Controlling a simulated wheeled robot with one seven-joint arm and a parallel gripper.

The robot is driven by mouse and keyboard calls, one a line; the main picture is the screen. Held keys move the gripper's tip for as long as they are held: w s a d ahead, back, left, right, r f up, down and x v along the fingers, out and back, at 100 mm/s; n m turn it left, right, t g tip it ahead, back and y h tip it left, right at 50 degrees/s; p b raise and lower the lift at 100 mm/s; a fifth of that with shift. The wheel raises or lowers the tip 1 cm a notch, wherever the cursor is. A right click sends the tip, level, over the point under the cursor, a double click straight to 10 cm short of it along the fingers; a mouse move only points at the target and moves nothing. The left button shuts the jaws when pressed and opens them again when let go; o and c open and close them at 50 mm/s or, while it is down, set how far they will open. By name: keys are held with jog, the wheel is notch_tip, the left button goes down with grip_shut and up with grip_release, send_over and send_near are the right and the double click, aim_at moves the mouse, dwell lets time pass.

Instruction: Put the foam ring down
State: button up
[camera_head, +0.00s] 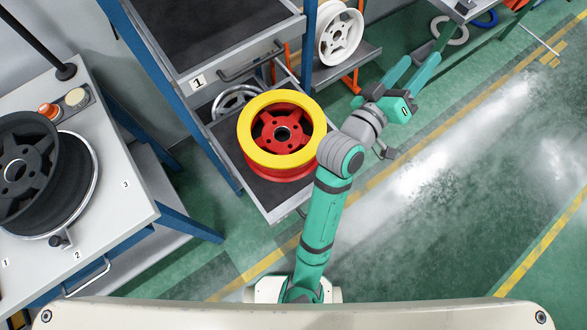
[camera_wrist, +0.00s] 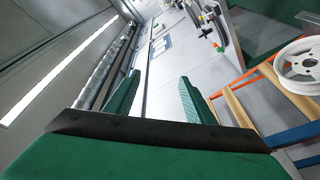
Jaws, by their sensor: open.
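A flat yellow ring (camera_head: 254,149), which looks like the foam ring, lies on top of a red wheel (camera_head: 284,133) in the pulled-out drawer (camera_head: 225,142). It sits around the wheel's upper rim, and the red spokes show through its opening. My gripper (camera_head: 421,62) is to the right of the ring and apart from it, over the floor side of the drawer. Its two green fingers are spread with nothing between them. The wrist view also shows my gripper (camera_wrist: 160,80) open and empty; the yellow ring is not in that view.
A silver wheel (camera_head: 233,101) lies deeper in the drawer. A white wheel (camera_head: 340,36) stands at the rack behind, also in the wrist view (camera_wrist: 299,66). A table (camera_head: 127,207) with a black wheel (camera_head: 18,170) is on the left. Green floor (camera_head: 430,230) at the right is clear.

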jog(key=s+a+f+n+t+y, duration=0.1)
jog(key=s+a+f+n+y, duration=0.2)
jog(key=s+a+f+y, duration=0.45)
jog(key=s+a+f+n+t+y, duration=0.1)
jog(key=s+a+f+n+y, duration=0.2)
jog(key=a+f, duration=0.5)
jog(key=s+a+f+m, duration=0.2)
jog(key=s+a, duration=0.1)
jog(key=s, duration=0.4)
jog(key=s+a+f+m+g+y, duration=0.1)
jog(key=s+a+f+m, duration=0.1)
jog(key=s, duration=0.5)
jog(key=s+a+f+m+y, duration=0.1)
jog(key=s+a+f+m, duration=0.2)
jog(key=s, duration=0.4)
jog(key=shift+s+a+f, duration=0.2)
jog(key=shift+s+a, duration=0.1)
jog(key=shift+a, duration=0.6)
